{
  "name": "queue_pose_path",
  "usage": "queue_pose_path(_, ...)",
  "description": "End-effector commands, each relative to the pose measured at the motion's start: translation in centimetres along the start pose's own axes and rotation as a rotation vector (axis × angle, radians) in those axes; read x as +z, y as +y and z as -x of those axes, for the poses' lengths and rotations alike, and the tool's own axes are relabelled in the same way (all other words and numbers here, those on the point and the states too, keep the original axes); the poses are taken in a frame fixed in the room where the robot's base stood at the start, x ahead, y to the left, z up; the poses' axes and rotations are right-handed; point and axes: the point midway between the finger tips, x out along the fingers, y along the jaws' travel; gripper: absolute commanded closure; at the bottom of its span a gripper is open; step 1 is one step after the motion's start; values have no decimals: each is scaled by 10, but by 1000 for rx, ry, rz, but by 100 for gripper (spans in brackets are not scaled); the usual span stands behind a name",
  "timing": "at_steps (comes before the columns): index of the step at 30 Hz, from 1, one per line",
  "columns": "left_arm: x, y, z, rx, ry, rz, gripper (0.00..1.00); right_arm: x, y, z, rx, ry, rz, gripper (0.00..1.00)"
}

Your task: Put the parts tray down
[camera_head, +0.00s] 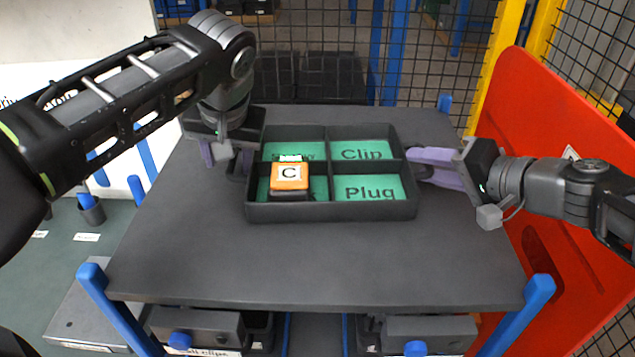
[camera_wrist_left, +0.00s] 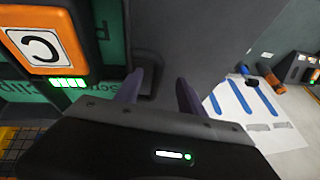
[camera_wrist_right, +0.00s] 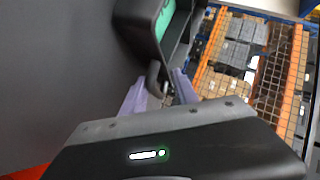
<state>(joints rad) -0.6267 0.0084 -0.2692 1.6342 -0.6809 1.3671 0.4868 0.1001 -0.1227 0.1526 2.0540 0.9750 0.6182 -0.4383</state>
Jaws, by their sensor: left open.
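The dark parts tray (camera_head: 335,211) sits on the grey cart top (camera_head: 310,262), level as far as I can see. It has several green-floored compartments, with "Clip" and "Plug" readable on the right. My left gripper (camera_head: 226,157) is open at the tray's left handle (camera_wrist_left: 148,82). My right gripper (camera_head: 428,166) is at the right handle (camera_wrist_right: 154,78), its fingers apart on either side, with visible gaps.
A red panel (camera_head: 555,150) stands close on the right, behind my right arm. Blue posts (camera_head: 525,305) rise at the cart's corners. Mesh fencing with yellow posts is behind. The cart top in front of the tray is clear.

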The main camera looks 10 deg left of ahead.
Motion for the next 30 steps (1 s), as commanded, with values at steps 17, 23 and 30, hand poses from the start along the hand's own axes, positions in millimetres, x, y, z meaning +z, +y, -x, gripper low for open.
queue_pose_path(17,52,27,27,5,0,3,50,2,-3,-1,-5,-6,2,66)
queue_pose_path(23,61,33,32,6,1,0,50,3,-4,-1,-6,-8,3,66)
queue_pose_path(30,64,37,35,7,5,-4,50,4,-4,-2,-8,-11,3,66)
